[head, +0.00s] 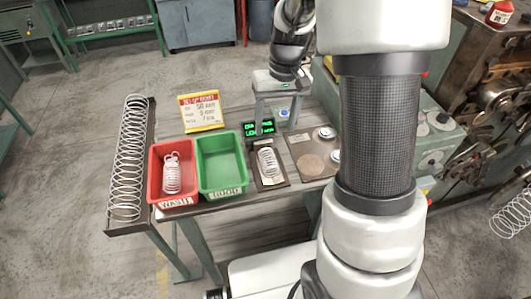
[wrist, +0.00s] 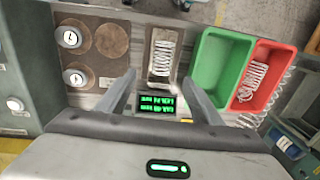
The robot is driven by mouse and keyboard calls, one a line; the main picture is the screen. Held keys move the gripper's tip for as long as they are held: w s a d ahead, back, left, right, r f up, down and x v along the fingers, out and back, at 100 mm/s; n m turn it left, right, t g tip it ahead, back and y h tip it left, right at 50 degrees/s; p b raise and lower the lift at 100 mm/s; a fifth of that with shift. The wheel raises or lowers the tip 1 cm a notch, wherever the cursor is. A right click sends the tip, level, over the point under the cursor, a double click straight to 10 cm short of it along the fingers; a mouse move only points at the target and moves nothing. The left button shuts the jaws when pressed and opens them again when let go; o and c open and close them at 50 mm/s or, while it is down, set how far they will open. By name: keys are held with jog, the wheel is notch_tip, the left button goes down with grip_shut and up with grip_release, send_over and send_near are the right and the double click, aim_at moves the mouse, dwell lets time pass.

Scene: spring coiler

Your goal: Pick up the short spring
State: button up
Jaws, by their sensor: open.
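A short wire spring (head: 268,162) lies on a dark plate (head: 271,183) beside a lit green-text display. It also shows in the wrist view (wrist: 162,58), ahead of the fingers. Another short spring (head: 172,175) lies in the red bin (head: 153,180); it shows at the right in the wrist view (wrist: 250,80). My gripper (head: 279,113) is open and empty, above the table behind the display. In the wrist view its two fingers (wrist: 158,82) are spread, with the plate's spring lying beyond their tips and apart from them.
An empty green bin (head: 222,175) stands between the red bin and the plate. The display (head: 258,129) is close to my fingers. A long spring (head: 130,150) lies in a rack at the left. A yellow-edged sign (head: 202,110) stands behind the bins. A board with dials (head: 313,152) is at the right.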

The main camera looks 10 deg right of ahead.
aim_at(269, 156)
jog(key=f, duration=0.8)
jog(key=shift+a, duration=0.4)
jog(key=f, duration=0.2)
jog(key=a+f, duration=0.1)
jog(key=f, duration=0.1)
jog(key=shift+s, duration=0.35)
jog(key=shift+f+p, duration=0.3)
jog(key=shift+f, duration=0.2)
jog(key=c, duration=1.2)
notch_tip(269, 156, up, 10)
jog(key=shift+r, duration=0.1)
jog(key=shift+c, duration=0.2)
